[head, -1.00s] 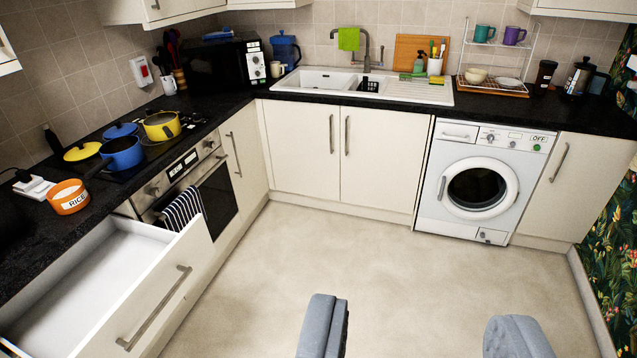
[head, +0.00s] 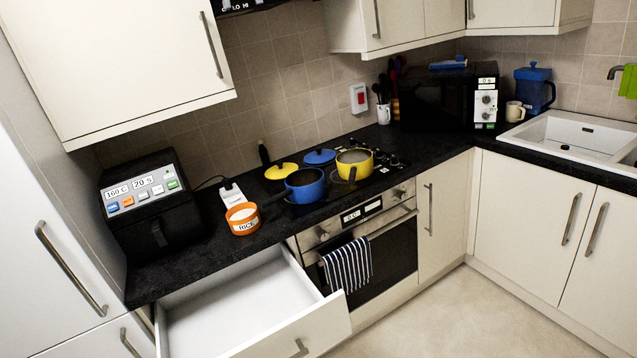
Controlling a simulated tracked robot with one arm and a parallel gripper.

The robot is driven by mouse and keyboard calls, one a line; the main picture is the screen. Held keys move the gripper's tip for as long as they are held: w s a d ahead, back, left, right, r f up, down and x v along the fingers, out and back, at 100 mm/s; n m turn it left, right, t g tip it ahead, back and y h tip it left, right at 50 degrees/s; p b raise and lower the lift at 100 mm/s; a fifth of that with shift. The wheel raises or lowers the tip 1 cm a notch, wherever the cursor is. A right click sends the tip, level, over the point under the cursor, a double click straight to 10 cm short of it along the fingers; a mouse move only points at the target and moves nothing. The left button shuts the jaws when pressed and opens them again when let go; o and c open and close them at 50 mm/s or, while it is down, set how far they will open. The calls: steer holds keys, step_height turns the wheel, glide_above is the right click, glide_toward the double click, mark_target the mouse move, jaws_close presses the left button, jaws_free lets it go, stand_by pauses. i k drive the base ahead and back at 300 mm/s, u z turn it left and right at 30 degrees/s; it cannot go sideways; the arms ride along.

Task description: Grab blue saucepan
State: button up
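The blue saucepan (head: 305,187) stands on the hob, at the front left of it, with its dark handle pointing left and toward the counter's front. A yellow saucepan (head: 355,165) stands to its right on the hob. A blue lid (head: 320,157) and a yellow lid (head: 281,171) lie behind the blue saucepan. My gripper is out of the head view now, so its state does not show.
An open, empty drawer (head: 245,309) juts out below the counter, left of the oven (head: 362,245). A black air fryer (head: 150,205) is further left. The floor (head: 440,318) is clear.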

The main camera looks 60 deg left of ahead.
mark_target(292, 194)
steer(key=u, duration=0.25)
steer(key=i, duration=1.3)
steer(key=u, duration=0.9)
steer(key=i, duration=1.5)
steer(key=u, duration=0.55)
